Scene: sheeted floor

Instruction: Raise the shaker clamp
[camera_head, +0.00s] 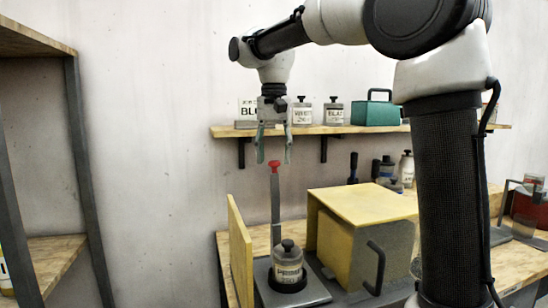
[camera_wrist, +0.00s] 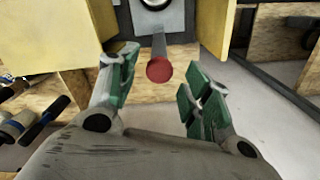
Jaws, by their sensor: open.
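The shaker clamp is a grey upright lever (camera_head: 275,207) with a red knob (camera_head: 274,166) on top. It stands behind a labelled can (camera_head: 288,272) with a dark lid knob, which sits on the grey shaker base (camera_head: 318,290). My gripper (camera_head: 273,158) is open, pointing down, with its green fingertips on either side of and just above the red knob. In the wrist view, the red knob (camera_wrist: 159,69) shows between the parted fingers, and the lever (camera_wrist: 159,45) runs toward the top. I cannot tell whether a finger touches the knob.
A yellow panel (camera_head: 240,252) stands left of the shaker. A yellow-topped grey box (camera_head: 365,207) with a handle stands close on its right. A wall shelf (camera_head: 350,129) behind holds cans and a green toolbox (camera_head: 376,112). Another shelf unit (camera_head: 86,180) stands at far left.

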